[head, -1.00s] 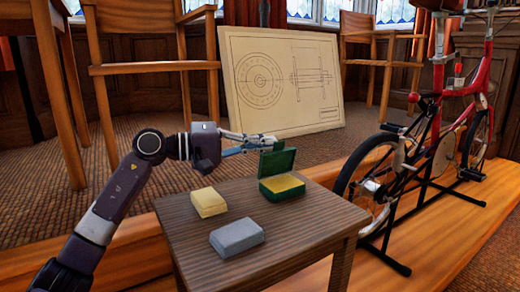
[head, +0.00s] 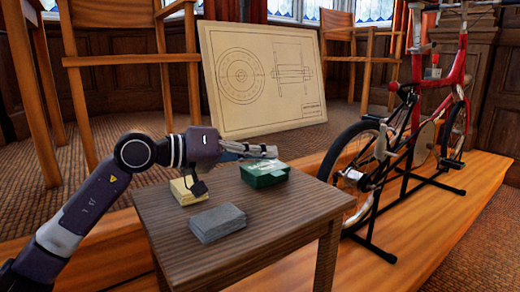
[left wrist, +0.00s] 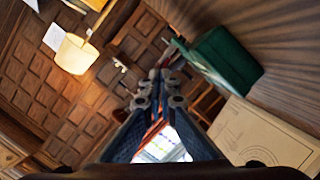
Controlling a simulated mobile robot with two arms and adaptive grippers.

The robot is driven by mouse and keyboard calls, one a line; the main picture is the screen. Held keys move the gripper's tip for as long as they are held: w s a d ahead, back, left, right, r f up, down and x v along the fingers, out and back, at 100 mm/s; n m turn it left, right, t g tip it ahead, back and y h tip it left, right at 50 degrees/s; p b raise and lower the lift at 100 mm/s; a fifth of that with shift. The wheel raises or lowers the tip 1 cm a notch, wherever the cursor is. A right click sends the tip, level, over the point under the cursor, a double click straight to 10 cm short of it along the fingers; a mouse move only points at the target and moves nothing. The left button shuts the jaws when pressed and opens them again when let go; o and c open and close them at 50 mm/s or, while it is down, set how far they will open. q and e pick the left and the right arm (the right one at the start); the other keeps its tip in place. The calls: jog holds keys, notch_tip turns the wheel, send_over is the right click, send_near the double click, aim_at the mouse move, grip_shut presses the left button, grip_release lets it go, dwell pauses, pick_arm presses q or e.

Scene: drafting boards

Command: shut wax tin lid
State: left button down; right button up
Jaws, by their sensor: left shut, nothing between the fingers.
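The green wax tin (head: 265,174) sits on the far right part of the small wooden table, and its lid lies down over it. No yellow wax shows inside now. My left gripper (head: 268,152) is shut and empty, just above the tin's far-left side. Whether it touches the lid I cannot tell. In the left wrist view the dark green tin (left wrist: 229,60) is at the upper right, beside the shut fingertips (left wrist: 158,82). My right gripper is not in view.
A drawing board (head: 265,80) leans behind. A red bicycle (head: 400,150) stands close on the right.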

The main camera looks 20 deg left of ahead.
pick_arm(q)
jog(key=shift+s+d+f+m, duration=0.2)
jog(key=shift+d+f+m, duration=0.1)
jog(key=shift+f+m, duration=0.4)
jog(key=shift+s+d+f+m+y+b, duration=0.1)
jog(key=shift+f+m+y+b, duration=0.15)
jog(key=shift+m, duration=0.3)
jog(key=shift+d+f+m+y+b, duration=0.1)
jog(key=shift+m+y+b, duration=0.1)
jog(key=shift+m+y, duration=0.25)
jog(key=shift+d+f+m, duration=0.1)
jog(key=shift+f+m, duration=0.45)
jog(key=shift+m, duration=0.15)
jog(key=shift+s, duration=0.1)
jog(key=shift+t+y, duration=0.3)
jog(key=v, duration=0.5)
jog(key=shift+f, duration=0.1)
jog(key=shift+s+a, duration=0.45)
jog(key=shift+a, duration=0.15)
jog(key=shift+s+a+r, duration=0.1)
jog(key=shift+s+r, duration=0.3)
jog(key=shift+s, duration=0.1)
